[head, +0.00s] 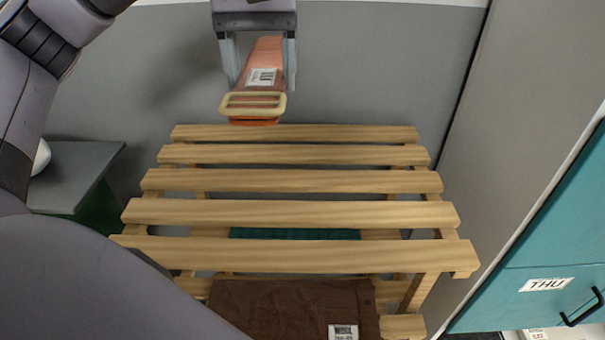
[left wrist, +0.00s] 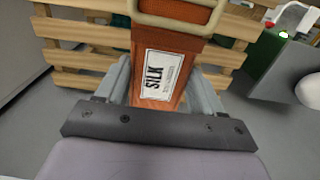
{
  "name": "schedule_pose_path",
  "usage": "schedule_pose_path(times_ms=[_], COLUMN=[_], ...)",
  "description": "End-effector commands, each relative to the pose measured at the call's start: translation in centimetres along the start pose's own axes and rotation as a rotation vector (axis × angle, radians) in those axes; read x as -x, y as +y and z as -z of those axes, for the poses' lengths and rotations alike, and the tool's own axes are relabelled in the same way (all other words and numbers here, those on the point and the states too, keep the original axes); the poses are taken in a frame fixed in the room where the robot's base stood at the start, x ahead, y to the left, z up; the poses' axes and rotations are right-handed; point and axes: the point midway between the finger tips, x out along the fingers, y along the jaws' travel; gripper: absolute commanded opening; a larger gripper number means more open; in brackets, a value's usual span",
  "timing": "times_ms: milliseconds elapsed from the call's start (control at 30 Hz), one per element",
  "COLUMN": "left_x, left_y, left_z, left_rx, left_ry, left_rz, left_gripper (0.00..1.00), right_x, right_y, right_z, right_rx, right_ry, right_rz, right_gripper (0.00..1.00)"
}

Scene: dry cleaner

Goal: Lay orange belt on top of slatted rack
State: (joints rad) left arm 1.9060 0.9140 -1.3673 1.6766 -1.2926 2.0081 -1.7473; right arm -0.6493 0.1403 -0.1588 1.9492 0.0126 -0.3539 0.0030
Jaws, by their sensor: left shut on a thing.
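The orange belt (head: 266,57) has a pale rectangular buckle and a white label; in the left wrist view the belt (left wrist: 170,45) shows the label reading SILK. My left gripper (head: 260,80) is shut on the belt, its fingers on either side of it. It holds the belt beyond the far edge of the slatted rack, with the buckle end toward the rack. The wooden slatted rack (head: 300,180) has several bare top slats; it also shows in the left wrist view (left wrist: 80,58). My right gripper is not in view.
A brown folded cloth (head: 290,305) with a label lies on the rack's lower level, and a dark green thing (head: 295,234) shows beneath the slats. A teal cabinet (head: 545,245) marked THU stands at right. A grey-topped stand (head: 75,172) is at left.

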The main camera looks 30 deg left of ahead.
Motion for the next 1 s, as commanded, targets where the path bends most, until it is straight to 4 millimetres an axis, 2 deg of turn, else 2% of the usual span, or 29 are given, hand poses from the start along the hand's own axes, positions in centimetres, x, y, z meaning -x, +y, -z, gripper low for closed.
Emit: schedule_pose_path(times_ms=[167, 533, 700, 833, 1000], left_x=[-1.0, -8.6, -12.3, -14.4, -15.8], left_y=[-0.1, -0.1, -0.1, -0.1, -0.1], left_z=[0.0, 0.0, 0.0, 0.0, 0.1], left_rx=[0.002, 0.003, 0.003, 0.003, 0.004], left_ry=[-0.002, -0.005, -0.003, -0.001, 0.000], left_rz=[0.000, 0.002, 0.003, 0.002, 0.001], left_gripper=[0.35, 0.35, 0.35, 0.35, 0.35], right_x=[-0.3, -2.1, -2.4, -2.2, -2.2], right_y=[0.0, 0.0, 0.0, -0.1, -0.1], right_z=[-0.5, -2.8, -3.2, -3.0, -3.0], right_rx=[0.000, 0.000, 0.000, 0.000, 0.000], right_ry=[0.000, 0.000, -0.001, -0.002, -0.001], right_rz=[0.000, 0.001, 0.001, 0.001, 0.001], right_gripper=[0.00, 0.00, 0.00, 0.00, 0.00])
